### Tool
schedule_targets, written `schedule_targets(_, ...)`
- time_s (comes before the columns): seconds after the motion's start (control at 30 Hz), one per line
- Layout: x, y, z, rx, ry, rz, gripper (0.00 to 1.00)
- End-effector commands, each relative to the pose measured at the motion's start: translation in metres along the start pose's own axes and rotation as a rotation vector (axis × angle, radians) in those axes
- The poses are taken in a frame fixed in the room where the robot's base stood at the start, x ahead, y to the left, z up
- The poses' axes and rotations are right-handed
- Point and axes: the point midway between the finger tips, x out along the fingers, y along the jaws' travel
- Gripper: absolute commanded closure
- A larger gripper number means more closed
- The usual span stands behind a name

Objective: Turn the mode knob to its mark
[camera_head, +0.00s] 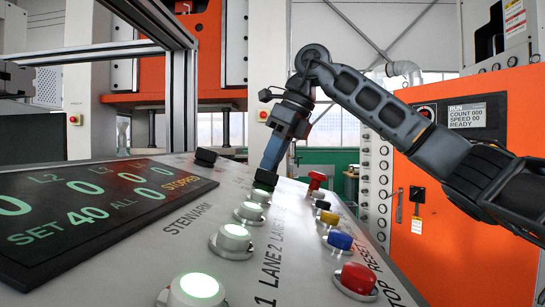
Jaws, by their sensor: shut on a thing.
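My gripper (270,165) points down at the far part of the sloping grey control panel (185,240). Its jaws are shut on a small black knob (264,182), which I take to be the mode knob. The knob stands beyond the row of lit white-green buttons. The jaws partly cover it, and its pointer and mark are too small or hidden to read. A second dark knob or switch (205,157) sits apart to the left, near the panel's back edge.
White-green lane buttons (233,240) run toward the front. Red, blue and yellow buttons (340,240) line the right side near RESET and STOP. A dark display (90,215) at left reads SET 40 and STOPPED. A grey frame post (180,100) rises behind; an orange cabinet (470,240) stands right.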

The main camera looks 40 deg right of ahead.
Motion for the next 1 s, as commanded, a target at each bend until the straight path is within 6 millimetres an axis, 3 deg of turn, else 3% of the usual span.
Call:
schedule_targets(0.6, -0.0024, -0.0015, 0.0016, -0.572, -0.001, 0.085, 1.00)
schedule_targets(1.0, -0.0020, -0.0017, 0.0020, -0.851, -0.001, 0.125, 1.00)
